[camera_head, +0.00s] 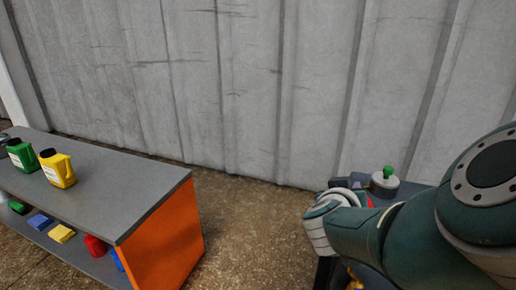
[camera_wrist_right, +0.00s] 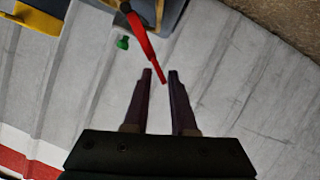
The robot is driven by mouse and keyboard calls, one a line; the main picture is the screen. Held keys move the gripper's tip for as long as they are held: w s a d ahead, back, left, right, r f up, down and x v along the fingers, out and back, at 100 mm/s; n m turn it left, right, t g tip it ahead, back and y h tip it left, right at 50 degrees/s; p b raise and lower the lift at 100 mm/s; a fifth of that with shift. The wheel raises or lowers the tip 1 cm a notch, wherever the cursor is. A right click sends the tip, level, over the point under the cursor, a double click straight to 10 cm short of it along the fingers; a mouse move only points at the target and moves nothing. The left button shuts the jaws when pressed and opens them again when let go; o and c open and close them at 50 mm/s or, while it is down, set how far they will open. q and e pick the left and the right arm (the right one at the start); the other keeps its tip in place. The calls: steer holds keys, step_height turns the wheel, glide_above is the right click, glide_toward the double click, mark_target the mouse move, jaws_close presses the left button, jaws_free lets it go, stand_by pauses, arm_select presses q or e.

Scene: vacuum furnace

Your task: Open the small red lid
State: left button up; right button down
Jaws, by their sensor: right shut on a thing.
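A thin red piece (camera_wrist_right: 145,40), perhaps the small red lid seen edge-on, slants down from a grey-blue body (camera_wrist_right: 170,12) in the right wrist view. Its free end lies between the fingertips of my right gripper (camera_wrist_right: 160,76), which is shut on it. In the head view only a bit of red (camera_head: 370,202) shows beside my right arm. The arm hides most of the furnace and the gripper there. My left gripper is in neither view.
A green knob (camera_head: 388,172) stands on a round grey cap near the wall; a green knob also shows in the right wrist view (camera_wrist_right: 123,42). An orange-sided grey bench (camera_head: 150,200) with green and yellow jugs stands left. Brown floor between is clear.

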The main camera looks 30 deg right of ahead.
steer(key=shift+w+a+f, duration=0.1)
steer(key=shift+a+f, duration=0.15)
steer(key=shift+f, duration=0.3)
steer(key=c, duration=0.9)
jaws_free()
steer(key=shift+d+r, duration=0.1)
steer(key=shift+r, duration=0.1)
steer(key=shift+a+r, duration=0.25)
steer(key=p+v, duration=0.6)
steer(key=v, duration=0.3)
steer(key=shift+s+a+f+p, duration=0.1)
steer(key=shift+s+a+p, duration=0.05)
steer(key=shift+s+p, duration=0.15)
steer(key=shift+c, duration=0.5)
